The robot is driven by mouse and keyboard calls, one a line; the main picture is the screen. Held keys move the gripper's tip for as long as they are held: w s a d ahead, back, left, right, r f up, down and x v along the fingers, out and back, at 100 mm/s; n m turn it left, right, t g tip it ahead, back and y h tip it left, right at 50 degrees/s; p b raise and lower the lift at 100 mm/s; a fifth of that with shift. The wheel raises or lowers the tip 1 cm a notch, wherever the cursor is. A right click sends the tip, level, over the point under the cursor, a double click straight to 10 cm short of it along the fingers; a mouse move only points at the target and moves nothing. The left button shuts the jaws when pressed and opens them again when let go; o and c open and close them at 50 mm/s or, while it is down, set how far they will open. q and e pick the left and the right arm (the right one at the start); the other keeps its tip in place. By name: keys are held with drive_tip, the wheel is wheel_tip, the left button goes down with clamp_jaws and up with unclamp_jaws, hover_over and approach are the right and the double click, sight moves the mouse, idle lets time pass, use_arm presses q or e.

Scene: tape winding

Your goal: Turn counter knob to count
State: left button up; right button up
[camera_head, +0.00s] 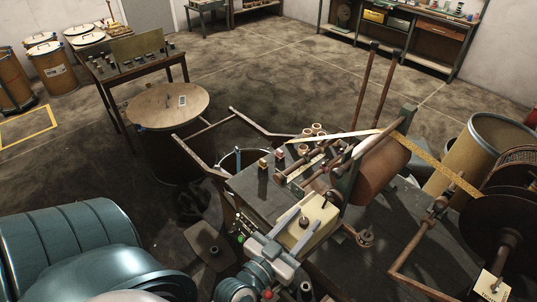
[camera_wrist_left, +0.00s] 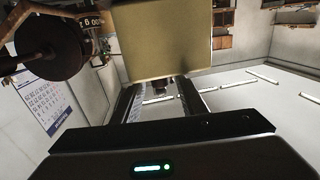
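A cream box (camera_head: 322,213), which looks like the counter, sits on the dark machine bench, with a small dark knob (camera_head: 304,222) on its near face. In the left wrist view the box (camera_wrist_left: 165,40) is close ahead, and the dark knob (camera_wrist_left: 159,86) shows below it between the fingers. My left gripper (camera_head: 296,229) has its two fingers apart, reaching towards the box with the knob between them. In the wrist view the gripper (camera_wrist_left: 160,103) shows gaps on both sides of the knob. Any count on the box is not readable. My right gripper is not in view.
A brown roller (camera_head: 378,170) with a yellow tape strip stands behind the box. A bent crank bar (camera_head: 420,240) and a dark reel (camera_head: 505,225) are on the right. A round wooden table top (camera_head: 168,105) stands at the left; open floor lies beyond.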

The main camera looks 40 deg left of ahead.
use_arm(q)
drive_tip(key=s+b, duration=0.6)
drive_tip(key=s, duration=1)
drive_tip(key=shift+s, duration=0.2)
